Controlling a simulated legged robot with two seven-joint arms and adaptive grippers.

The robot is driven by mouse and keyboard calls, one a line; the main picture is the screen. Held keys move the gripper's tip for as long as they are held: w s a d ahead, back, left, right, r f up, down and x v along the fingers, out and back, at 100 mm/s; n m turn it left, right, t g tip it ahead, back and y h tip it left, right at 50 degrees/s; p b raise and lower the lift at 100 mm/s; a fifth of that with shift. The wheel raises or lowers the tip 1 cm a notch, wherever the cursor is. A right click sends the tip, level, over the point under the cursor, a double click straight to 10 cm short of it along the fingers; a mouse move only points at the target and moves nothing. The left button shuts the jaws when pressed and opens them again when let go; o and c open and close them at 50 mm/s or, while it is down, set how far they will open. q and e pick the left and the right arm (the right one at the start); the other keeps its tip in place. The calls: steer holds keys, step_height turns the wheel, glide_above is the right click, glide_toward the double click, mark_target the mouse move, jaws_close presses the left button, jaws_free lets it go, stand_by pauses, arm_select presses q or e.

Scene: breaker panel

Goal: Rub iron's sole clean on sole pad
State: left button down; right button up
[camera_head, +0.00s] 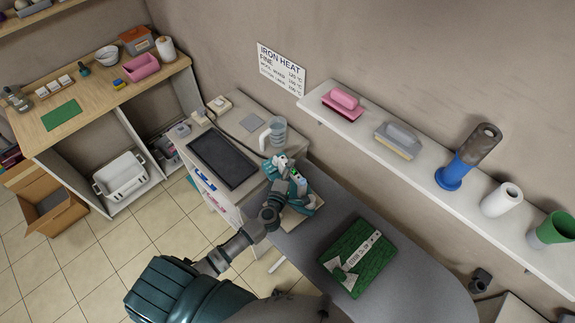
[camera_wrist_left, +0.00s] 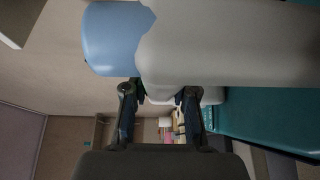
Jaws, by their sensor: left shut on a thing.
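A teal iron (camera_head: 310,197) is at the left end of the grey ironing board (camera_head: 425,270). My left gripper (camera_head: 288,177) is at the iron and shut on it; my arm partly covers it. In the left wrist view, the gripper's dark fingers (camera_wrist_left: 159,100) close around a pale part of the iron (camera_wrist_left: 225,45), with a light blue part (camera_wrist_left: 112,38) beside it. A beige patch (camera_head: 290,222) shows beneath the iron, but I cannot tell whether it is the sole pad. The iron's sole is hidden. My right gripper is not in view.
A dark tray (camera_head: 223,158) and a clear jug (camera_head: 274,132) are on the side counter. The board's right end is clear.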

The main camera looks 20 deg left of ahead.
mark_target(303, 180)
arm_select(q)
steer(key=shift+s+d, duration=0.7)
steer(key=shift+d, duration=0.75)
steer(key=shift+s+d, duration=0.7)
steer(key=shift+d, duration=0.8)
steer(key=shift+s+d, duration=0.7)
steer(key=shift+d, duration=0.75)
steer(key=shift+f, duration=0.1)
steer(key=shift+a, duration=0.1)
steer(key=shift+w+a, duration=0.2)
steer(key=shift+a, duration=0.25)
steer(key=shift+w+a, duration=0.2)
steer(key=shift+a, duration=0.25)
steer(key=shift+w+a+r, duration=0.1)
steer(key=shift+w+a, duration=0.55)
steer(key=shift+a, duration=0.75)
steer(key=shift+w+a+r, duration=0.1)
steer(key=shift+w+a, duration=0.6)
steer(key=shift+a, duration=0.65)
steer(key=shift+w+a+r, duration=0.1)
steer(key=shift+w+a, duration=0.55)
steer(key=shift+a, duration=0.75)
steer(key=shift+d, duration=0.1)
